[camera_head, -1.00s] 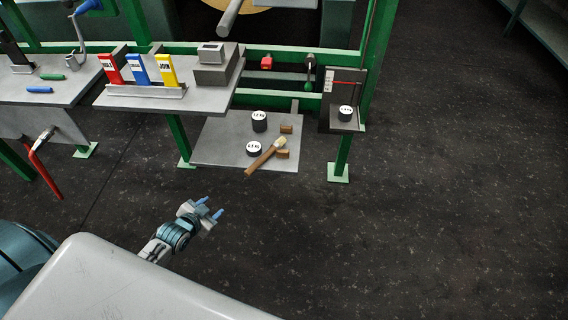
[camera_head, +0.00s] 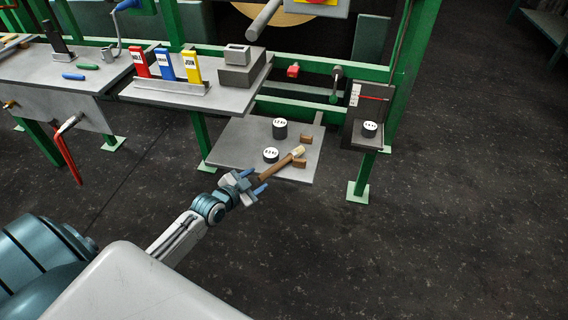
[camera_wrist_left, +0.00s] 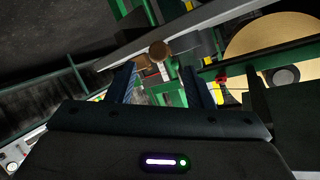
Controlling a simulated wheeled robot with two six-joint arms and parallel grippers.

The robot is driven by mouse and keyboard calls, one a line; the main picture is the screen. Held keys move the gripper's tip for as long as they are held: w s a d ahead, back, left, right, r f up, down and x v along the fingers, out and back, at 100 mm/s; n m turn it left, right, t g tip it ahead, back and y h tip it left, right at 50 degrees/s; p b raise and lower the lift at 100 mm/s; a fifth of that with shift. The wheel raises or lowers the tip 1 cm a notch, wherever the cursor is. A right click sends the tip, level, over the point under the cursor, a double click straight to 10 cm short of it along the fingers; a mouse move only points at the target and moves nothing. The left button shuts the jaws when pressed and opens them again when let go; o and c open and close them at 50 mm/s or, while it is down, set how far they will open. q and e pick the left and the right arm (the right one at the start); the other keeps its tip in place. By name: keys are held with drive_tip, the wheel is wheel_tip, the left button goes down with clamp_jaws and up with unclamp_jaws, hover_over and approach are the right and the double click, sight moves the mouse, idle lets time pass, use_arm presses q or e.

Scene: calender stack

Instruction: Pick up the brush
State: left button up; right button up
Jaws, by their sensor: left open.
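The brush (camera_head: 277,168) has a brown wooden handle and a pale bristle head. It lies slanted on the low grey shelf (camera_head: 232,138), its head propped by a small brown block and its handle end reaching past the front edge. My left gripper (camera_head: 256,180) is open and empty, with its blue fingertips just in front of the handle end. In the left wrist view the round brown handle end (camera_wrist_left: 159,51) shows ahead, between and beyond the open fingers (camera_wrist_left: 160,85). My right gripper is in neither view.
Two dark weights with white tops (camera_head: 280,129) (camera_head: 270,156) stand near the brush, and another weight (camera_head: 369,130) sits on a small stand at the right. A bench holds red, blue and yellow binders (camera_head: 165,66). Green posts frame the shelf. The floor in front is clear.

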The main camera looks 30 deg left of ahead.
sight(262, 177)
use_arm(q)
drive_tip(key=x, duration=0.4)
drive_tip(key=shift+f, duration=0.25)
clamp_jaws()
